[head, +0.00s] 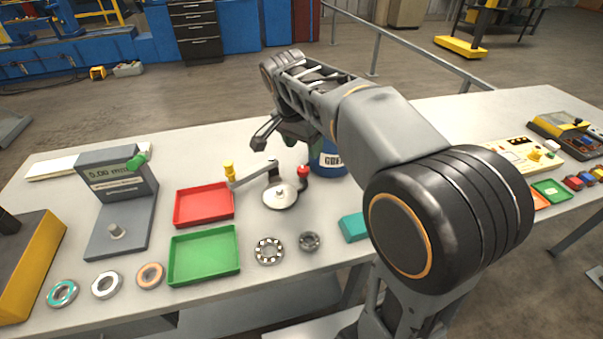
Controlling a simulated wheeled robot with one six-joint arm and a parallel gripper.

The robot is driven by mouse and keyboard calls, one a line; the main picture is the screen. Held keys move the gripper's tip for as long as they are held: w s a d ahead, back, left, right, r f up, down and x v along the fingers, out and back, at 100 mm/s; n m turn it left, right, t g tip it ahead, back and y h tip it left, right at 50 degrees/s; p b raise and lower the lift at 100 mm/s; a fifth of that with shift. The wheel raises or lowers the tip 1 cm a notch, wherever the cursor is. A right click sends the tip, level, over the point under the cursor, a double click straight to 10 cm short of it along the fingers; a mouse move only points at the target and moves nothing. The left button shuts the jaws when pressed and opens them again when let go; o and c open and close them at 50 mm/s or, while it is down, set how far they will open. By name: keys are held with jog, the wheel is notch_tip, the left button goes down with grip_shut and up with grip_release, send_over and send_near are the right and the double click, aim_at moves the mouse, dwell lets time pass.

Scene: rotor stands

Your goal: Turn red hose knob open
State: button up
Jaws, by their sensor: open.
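A small red knob (303,171) stands at the top of a short dark stem or hose beside a blue can (333,163) with a white label, partly hidden by my arm. My gripper (277,138) is at the end of the arm, pointing down, above and slightly left of the red knob in the picture. It is open and apart from the knob. One dark finger shows clearly; the other side is partly hidden by the arm. The depth between gripper and knob is hard to tell.
A rotor stand (281,195) with a yellow-knobbed lever (229,170) sits just left of the red knob. Red (204,204) and green (204,255) trays, several bearing rings, and a grey gauge (119,190) lie further left. A teal block (353,227) lies nearer the front.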

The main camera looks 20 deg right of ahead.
aim_at(303, 169)
jog(key=w+a+f+m+g+h+b, duration=0.1)
jog(key=w+a+f+m+h+b, duration=0.15)
jog(key=w+m, duration=0.5)
jog(key=shift+y, duration=0.35)
jog(key=x, duration=0.4)
jog(key=b+x, duration=0.1)
jog(key=x, duration=0.8)
jog(key=shift+w+a+f+b, duration=0.15)
jog(key=shift+w+a+b, duration=0.1)
jog(key=shift+b, duration=0.1)
jog(key=c, duration=0.9)
